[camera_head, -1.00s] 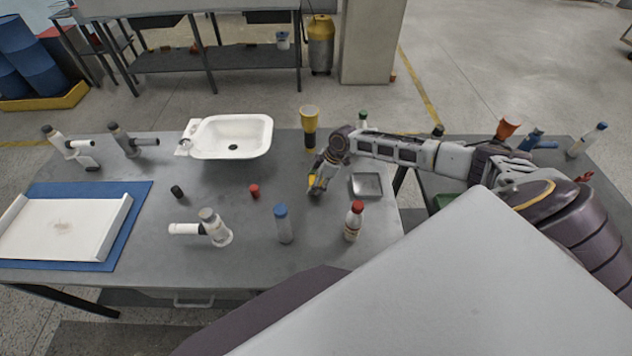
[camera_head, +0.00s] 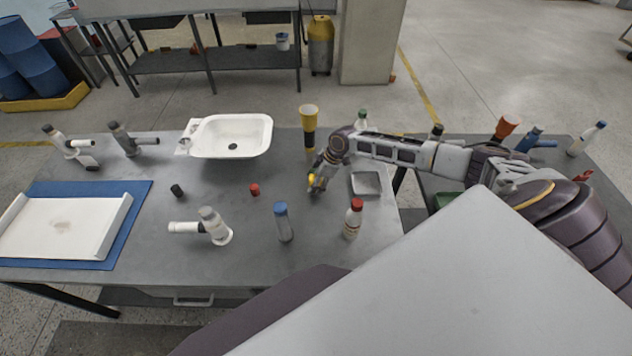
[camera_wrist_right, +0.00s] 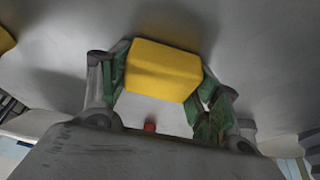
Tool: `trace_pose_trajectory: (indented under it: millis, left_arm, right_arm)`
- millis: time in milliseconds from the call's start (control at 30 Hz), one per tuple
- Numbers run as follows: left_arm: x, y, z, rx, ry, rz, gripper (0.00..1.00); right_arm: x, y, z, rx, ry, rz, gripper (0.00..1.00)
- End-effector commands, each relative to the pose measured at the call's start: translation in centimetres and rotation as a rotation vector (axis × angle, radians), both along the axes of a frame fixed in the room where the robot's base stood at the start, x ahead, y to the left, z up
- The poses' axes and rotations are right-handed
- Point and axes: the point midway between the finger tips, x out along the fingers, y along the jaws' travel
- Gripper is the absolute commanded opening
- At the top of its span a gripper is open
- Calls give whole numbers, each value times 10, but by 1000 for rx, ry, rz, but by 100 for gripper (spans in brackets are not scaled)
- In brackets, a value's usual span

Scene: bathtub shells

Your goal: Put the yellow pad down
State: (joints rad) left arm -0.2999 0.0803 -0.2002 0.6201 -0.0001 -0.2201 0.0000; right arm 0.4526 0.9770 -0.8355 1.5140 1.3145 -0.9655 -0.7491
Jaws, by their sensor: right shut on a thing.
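The yellow pad (camera_wrist_right: 162,70) is a small block held between the fingers of my right gripper (camera_wrist_right: 160,85) in the right wrist view. In the head view a bit of the yellow pad (camera_head: 312,178) shows at the tip of my right gripper (camera_head: 317,186), over the grey table (camera_head: 330,262), left of a small metal tray (camera_head: 366,184). Whether the pad touches the table I cannot tell. My left gripper is not in view.
A white basin (camera_head: 232,136) stands at the back. A red cap (camera_head: 254,189), a blue-topped bottle (camera_head: 283,222) and a red-topped bottle (camera_head: 353,218) stand nearby. A yellow-and-black torch-like item (camera_head: 309,125) is behind the gripper. Table between them is clear.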

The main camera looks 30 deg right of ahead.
Motion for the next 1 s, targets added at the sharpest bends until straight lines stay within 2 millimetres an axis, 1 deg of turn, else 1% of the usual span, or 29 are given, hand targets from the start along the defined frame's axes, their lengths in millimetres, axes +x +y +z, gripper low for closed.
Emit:
trace_pose_trajectory:
  millis: [33, 133, 167, 200, 300, 1000]
  left_arm:
    - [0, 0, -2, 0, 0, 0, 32]
    - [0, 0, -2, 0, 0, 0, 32]
    - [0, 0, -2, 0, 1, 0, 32]
    - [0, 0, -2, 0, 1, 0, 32]
    - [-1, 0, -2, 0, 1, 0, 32]
    - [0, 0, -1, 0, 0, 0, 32]
  right_arm:
    - [-7, 1, -12, -5, 15, 3, 40]
    - [-8, 1, -14, -5, 17, 3, 41]
    - [-9, 1, -14, -5, 18, 3, 67]
    - [-9, 1, -14, -5, 18, 3, 72]
    - [-9, 0, -14, -6, 20, 4, 83]
    - [-5, 0, -9, -4, 12, 2, 83]
